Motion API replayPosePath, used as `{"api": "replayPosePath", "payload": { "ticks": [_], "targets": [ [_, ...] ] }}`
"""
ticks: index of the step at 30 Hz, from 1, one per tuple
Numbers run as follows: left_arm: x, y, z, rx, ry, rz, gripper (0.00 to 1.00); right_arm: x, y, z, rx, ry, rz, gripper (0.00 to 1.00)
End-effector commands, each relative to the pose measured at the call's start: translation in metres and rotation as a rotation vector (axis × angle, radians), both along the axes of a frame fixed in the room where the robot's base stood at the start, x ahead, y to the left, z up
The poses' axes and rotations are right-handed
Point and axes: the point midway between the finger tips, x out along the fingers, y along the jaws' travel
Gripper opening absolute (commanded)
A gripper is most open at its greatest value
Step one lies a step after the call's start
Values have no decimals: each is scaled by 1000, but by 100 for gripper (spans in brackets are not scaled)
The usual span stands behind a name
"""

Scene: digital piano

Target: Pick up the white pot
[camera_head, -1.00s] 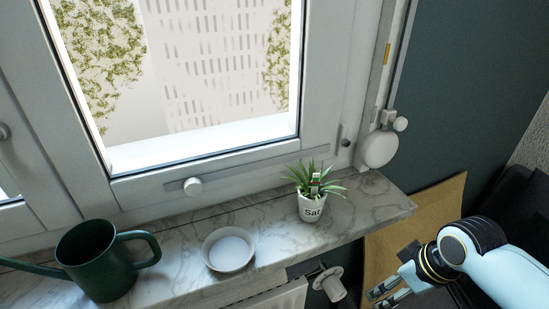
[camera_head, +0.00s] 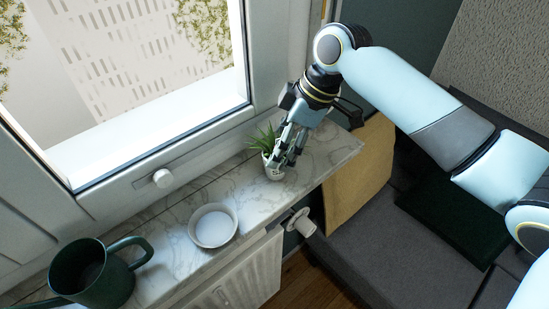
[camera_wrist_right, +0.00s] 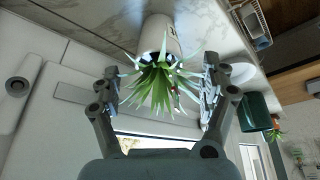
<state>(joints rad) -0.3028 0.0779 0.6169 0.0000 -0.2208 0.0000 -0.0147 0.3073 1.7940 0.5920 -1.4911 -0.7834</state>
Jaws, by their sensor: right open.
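The white pot (camera_head: 274,174) stands upright on the marble sill and holds a spiky green plant (camera_head: 262,140). My right gripper (camera_head: 284,152) is over the sill at the pot, with its fingers partly in front of it. In the right wrist view the pot (camera_wrist_right: 160,36) lies ahead between the open fingers of the right gripper (camera_wrist_right: 162,74), with a gap on both sides. The plant (camera_wrist_right: 156,86) points toward the palm and hides part of the pot's rim. My left gripper is out of view.
A white bowl (camera_head: 214,226) stands on the marble sill (camera_head: 318,160), left of the pot. A dark green watering can (camera_head: 112,284) is farther left. The window frame (camera_head: 120,172) rises behind. A radiator valve (camera_head: 302,224) juts out below the sill.

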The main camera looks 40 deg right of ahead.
Motion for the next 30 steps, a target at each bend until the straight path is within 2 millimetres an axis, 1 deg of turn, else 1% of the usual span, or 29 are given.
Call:
{"api": "replayPosePath", "payload": {
  "ticks": [1,2,6,9,14,15,30],
  "targets": [
    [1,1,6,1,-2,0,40,3,4,-5,5,3,-2,79],
    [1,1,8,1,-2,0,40,5,5,-9,5,3,-2,79],
    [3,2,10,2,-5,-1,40,10,9,-27,2,2,-2,79],
    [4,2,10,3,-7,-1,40,11,11,-32,1,-1,0,79],
    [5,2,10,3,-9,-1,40,11,10,-33,-1,-1,0,79],
    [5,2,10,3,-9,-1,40,11,10,-33,-1,-1,0,78],
    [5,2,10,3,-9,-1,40,11,10,-32,0,0,-1,12]
  ]
}}
